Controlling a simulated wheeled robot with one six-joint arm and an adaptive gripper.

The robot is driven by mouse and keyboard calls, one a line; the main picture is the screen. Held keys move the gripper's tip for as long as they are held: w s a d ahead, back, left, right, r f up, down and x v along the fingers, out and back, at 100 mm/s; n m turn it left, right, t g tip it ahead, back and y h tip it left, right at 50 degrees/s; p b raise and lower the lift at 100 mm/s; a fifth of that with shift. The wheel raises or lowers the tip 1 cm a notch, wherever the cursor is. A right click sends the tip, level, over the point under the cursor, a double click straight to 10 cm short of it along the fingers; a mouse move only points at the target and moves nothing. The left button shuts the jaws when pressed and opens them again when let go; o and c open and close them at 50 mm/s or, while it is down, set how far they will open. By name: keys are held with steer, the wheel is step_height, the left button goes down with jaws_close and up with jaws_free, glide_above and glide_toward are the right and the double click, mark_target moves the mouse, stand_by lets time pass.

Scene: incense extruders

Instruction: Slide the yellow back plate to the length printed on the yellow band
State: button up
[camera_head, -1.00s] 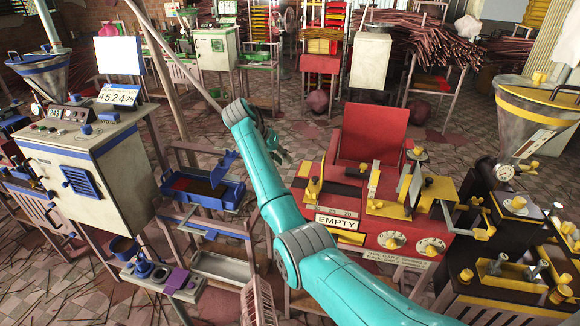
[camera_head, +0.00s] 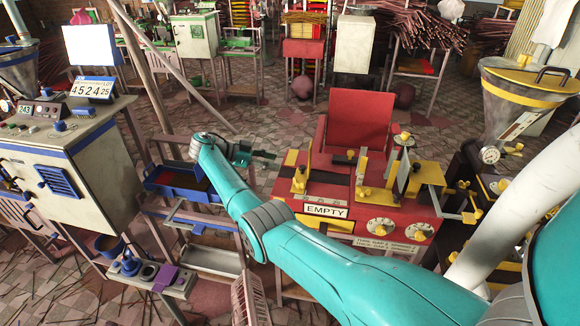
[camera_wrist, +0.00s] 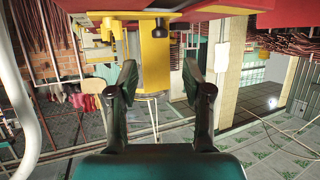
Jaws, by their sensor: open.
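The red machine (camera_head: 385,205) stands right of centre in the head view. A yellow upright plate (camera_head: 301,180) stands at its left end, and another yellow upright piece (camera_head: 361,172) stands further right. I cannot tell which is the back plate. A sign reading EMPTY (camera_head: 326,210) is on the front; the yellow band below it is mostly hidden by my arm, its print unreadable. My gripper (camera_head: 265,156) is open and empty, left of the machine and pointing at it. In the wrist view a yellow part (camera_wrist: 152,60) lies beyond my open fingers (camera_wrist: 160,78), apart from them.
A blue tray (camera_head: 180,185) on a stand is left of my gripper. A white cabinet (camera_head: 75,170) stands at the left, a hopper (camera_head: 520,95) at the right. Two dials (camera_head: 381,227) are on the machine's front. Tiled floor (camera_head: 250,115) behind is partly clear.

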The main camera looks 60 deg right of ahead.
mark_target(300, 167)
steer(key=x, duration=0.9)
steer(key=shift+s+d+f, duration=0.15)
steer(key=shift+s+d, duration=0.05)
steer(key=shift+s, duration=0.05)
jaws_close()
